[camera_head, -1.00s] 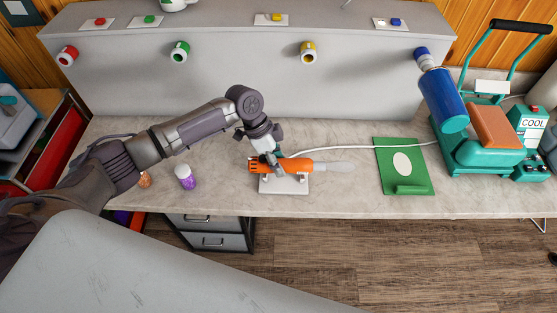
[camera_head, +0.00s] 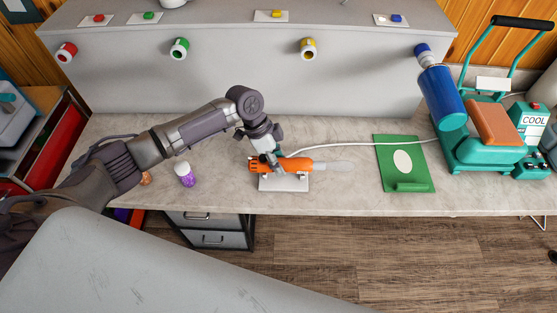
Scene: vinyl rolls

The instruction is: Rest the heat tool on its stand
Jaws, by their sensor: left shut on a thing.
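The heat tool (camera_head: 298,167), an orange body with a pale translucent nozzle pointing right, lies level over its white stand (camera_head: 284,185) on the counter. My left gripper (camera_head: 272,164) reaches down from above and is shut on the left part of the orange body. The tool hides most of the stand's upper part, and I cannot tell whether it touches the stand or is just above it. A white cord runs from the tool back and to the right. My right gripper is not in view.
A green board (camera_head: 404,164) with a white oval lies to the right of the tool. A teal heat press (camera_head: 489,145) marked COOL stands at the far right. A purple glitter bottle (camera_head: 185,175) stands to the left. Coloured vinyl rolls stick out of the grey back panel (camera_head: 240,75).

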